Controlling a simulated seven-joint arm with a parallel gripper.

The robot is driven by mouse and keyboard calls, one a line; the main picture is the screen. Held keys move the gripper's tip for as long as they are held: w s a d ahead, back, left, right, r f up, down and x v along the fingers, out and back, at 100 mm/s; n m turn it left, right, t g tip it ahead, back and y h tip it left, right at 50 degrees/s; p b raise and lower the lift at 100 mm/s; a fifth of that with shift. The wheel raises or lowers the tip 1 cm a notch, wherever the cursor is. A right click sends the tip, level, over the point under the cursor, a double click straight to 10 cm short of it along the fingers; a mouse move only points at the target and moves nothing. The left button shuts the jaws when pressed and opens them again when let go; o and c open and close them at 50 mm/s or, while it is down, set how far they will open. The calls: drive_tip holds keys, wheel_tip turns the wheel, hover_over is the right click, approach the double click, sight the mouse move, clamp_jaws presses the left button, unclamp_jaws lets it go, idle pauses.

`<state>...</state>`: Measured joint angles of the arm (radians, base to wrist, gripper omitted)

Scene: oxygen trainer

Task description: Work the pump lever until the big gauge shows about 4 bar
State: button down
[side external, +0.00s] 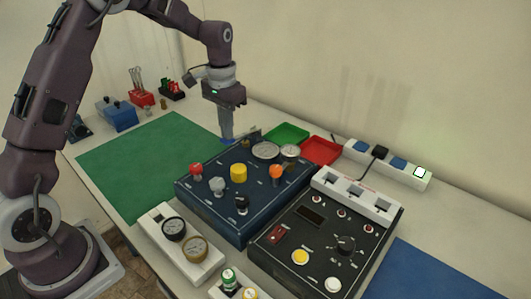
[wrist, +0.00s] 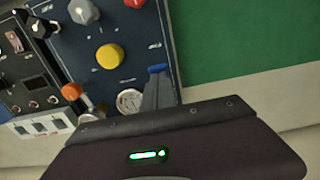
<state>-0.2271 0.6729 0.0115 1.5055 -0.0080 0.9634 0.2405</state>
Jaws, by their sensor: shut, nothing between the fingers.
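The dark blue panel (side external: 205,207) stands mid-table, and its corner also shows in the wrist view (wrist: 135,55). The large round white-faced gauge (side external: 265,150) is at its back edge; its reading is too small to tell. In the wrist view a gauge face (wrist: 129,101) is partly cut off by my gripper. My gripper (side external: 227,138) points down at the panel's back left corner, shut and empty.
Green (side external: 288,134) and red (side external: 321,150) trays lie behind. A black control box (side external: 325,232) stands to the right. The green mat (side external: 130,160) is clear.

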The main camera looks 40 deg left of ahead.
drive_tip(key=shift+f, duration=1)
drive_tip(key=shift+r, duration=1.45)
wheel_tip(320, 180, up, 7)
